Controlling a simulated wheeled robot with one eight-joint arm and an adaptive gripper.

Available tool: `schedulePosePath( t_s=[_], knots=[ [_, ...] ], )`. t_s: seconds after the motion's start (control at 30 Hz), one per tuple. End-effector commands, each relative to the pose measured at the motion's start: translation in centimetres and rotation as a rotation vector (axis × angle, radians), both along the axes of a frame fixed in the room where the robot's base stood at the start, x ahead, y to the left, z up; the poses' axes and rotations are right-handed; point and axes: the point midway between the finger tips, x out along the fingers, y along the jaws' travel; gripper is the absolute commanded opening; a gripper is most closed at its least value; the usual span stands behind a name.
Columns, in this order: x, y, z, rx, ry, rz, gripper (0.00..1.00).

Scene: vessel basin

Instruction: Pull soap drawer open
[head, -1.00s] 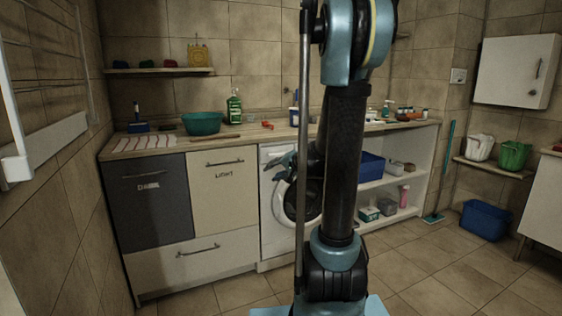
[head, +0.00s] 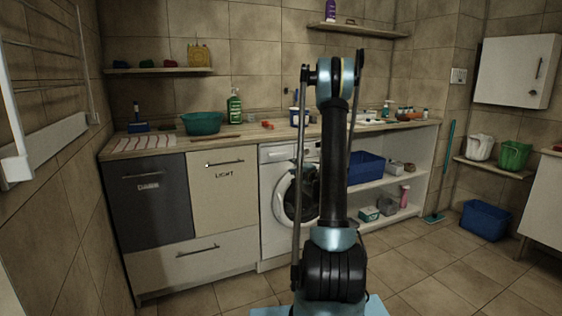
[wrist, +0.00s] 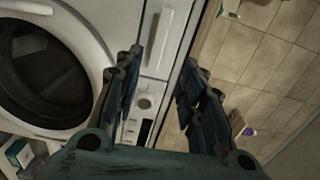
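The white washing machine (head: 268,222) stands in the counter row in the head view, its round door partly behind my arm. The soap drawer (head: 277,155) is at the upper left of its front and looks shut. In the wrist view the machine is turned sideways: its round door is at left, and the soap drawer (wrist: 158,40) is at the top of the control panel, above the knob. My gripper (wrist: 161,62) is open and empty, its dark fingers on either side of the panel near the drawer. Contact cannot be told. In the head view my arm hides most of the gripper.
The cabinet marked LIGHT (head: 222,195) stands left of the machine. Open shelves with a blue bin (head: 366,167) are to its right. The counter holds a teal bowl (head: 202,123) and a green bottle (head: 234,107). The tiled floor in front is mostly clear.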

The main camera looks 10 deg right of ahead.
Motion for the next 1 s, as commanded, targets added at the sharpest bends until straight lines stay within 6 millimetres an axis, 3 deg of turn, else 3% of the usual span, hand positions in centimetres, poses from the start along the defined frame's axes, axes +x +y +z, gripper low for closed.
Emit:
schedulePosePath(
  t_s=[0.33, 1.0],
  knots=[
    [2.4, 0.1, -0.5, 0.023, -0.005, -0.014, 0.37],
    [13.5, 3.7, -0.5, 0.022, -0.006, -0.014, 0.37]
  ],
)
